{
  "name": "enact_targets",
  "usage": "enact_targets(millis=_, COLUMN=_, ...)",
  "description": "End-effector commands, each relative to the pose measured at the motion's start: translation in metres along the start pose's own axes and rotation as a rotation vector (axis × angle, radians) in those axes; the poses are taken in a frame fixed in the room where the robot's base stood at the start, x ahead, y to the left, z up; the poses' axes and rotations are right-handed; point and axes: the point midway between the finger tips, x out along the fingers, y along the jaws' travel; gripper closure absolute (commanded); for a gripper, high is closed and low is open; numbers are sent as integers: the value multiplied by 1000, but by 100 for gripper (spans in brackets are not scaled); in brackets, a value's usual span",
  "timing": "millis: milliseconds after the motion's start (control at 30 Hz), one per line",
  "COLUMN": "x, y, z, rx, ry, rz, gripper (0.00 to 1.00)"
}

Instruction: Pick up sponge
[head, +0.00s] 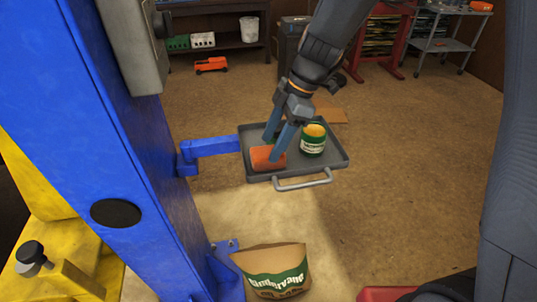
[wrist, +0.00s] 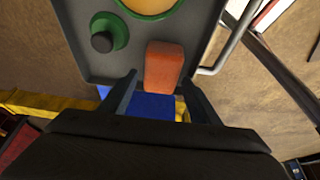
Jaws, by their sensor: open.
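The sponge (head: 266,158) is an orange-red block lying on a dark grey tray (head: 330,163), at the tray's left front part. In the wrist view the sponge (wrist: 163,66) is upper centre, ahead of the fingers and near the tray edge. My gripper (head: 276,147) is open over the tray, with its blue-grey fingers close to the sponge. In the wrist view my gripper (wrist: 160,92) has its fingers spread, one to each side of the sponge's near end. I cannot tell whether either finger touches it.
A green tin (head: 313,141) with yellow contents stands right of the sponge. A green round piece with a dark knob (wrist: 108,35) is on the tray. A blue lift post (head: 130,150) with an arm stands left. A brown bag (head: 272,272) is on the floor below.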

Motion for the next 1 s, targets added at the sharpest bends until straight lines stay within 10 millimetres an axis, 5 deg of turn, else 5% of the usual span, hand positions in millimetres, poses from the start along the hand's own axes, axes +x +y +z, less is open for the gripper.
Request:
enact_targets(millis=300, x=35, y=-3, z=1, rx=2, ry=0, rz=-2, gripper=44)
enact_targets(millis=633, x=40, y=-2, z=3, rx=3, ry=-1, rz=2, gripper=44)
enact_targets(millis=867, x=40, y=-2, z=3, rx=3, ry=-1, rz=2, gripper=79)
enact_targets(millis=1000, x=40, y=-2, z=3, rx=3, ry=-1, rz=2, gripper=79)
